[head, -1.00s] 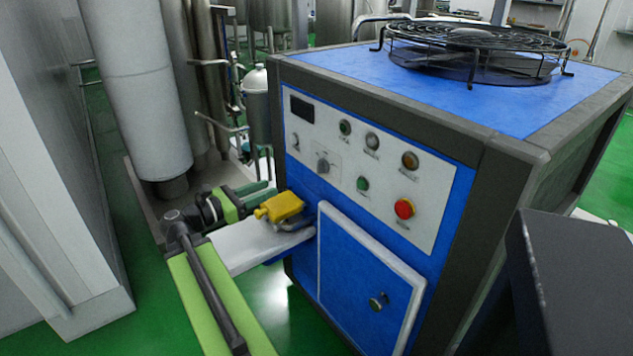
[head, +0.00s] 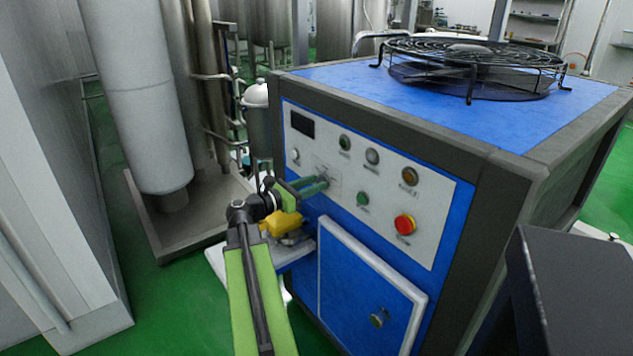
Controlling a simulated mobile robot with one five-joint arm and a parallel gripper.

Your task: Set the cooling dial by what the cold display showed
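The blue machine's pale control panel (head: 385,215) faces my arm. The dark display (head: 302,124) at its upper left shows no readable figures. My gripper (head: 325,182), with green fingers, is at the left part of the panel, where the dial is. The fingers and their tips hide the dial almost wholly. I cannot tell whether they are apart from it, around it or closed on it.
A yellow object (head: 281,222) lies on a white shelf (head: 222,262) below my gripper. Buttons and a red knob (head: 405,224) are to the right on the panel. A blue door (head: 365,290) is below. A steel column stands left, and a dark box (head: 575,290) at lower right.

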